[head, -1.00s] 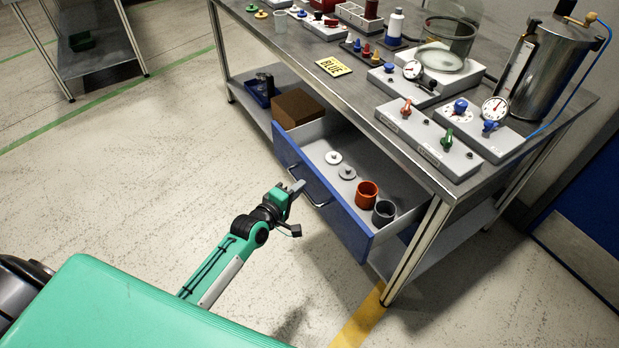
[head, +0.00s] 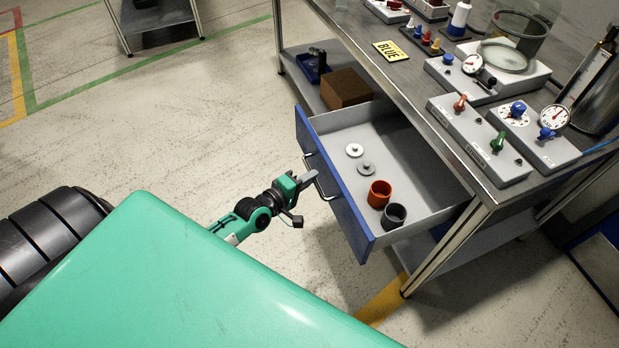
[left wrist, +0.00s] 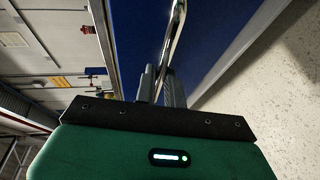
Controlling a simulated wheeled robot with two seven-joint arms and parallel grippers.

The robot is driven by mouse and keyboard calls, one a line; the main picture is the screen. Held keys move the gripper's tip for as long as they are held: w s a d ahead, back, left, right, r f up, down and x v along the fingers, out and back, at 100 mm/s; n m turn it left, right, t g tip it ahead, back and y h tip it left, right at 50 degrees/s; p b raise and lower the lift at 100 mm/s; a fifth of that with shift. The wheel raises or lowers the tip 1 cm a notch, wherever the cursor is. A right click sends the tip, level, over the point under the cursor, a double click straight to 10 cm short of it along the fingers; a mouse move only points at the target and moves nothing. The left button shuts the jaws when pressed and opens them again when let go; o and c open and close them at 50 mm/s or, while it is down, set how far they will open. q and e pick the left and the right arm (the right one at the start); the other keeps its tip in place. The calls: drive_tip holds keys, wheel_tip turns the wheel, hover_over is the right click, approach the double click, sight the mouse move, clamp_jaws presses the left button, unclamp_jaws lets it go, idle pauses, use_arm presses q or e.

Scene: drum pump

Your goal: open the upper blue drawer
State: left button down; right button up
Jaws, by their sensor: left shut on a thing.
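The blue drawer (head: 353,222) under the steel workbench stands pulled well out, its inside in plain sight. Its metal bar handle (head: 333,196) is on the blue front, and it also shows in the left wrist view (left wrist: 176,28). My left gripper (head: 312,178) is at the handle, shut on it, with one finger on each side of the bar in the left wrist view. In the drawer lie two light grey discs (head: 354,150), an orange-brown cup (head: 379,193) and a dark grey cup (head: 393,215). My right gripper is not in view.
A lower shelf holds a brown box (head: 346,88) and a blue bin (head: 312,66). Floor in front of the drawer is clear.

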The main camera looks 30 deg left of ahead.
use_arm(q)
drive_tip(key=c, duration=1.5)
unclamp_jaws()
drive_tip(key=shift+v, duration=6.95)
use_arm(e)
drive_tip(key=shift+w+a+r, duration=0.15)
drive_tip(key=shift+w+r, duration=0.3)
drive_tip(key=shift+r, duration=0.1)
use_arm(q)
drive_tip(key=shift+f, duration=0.2)
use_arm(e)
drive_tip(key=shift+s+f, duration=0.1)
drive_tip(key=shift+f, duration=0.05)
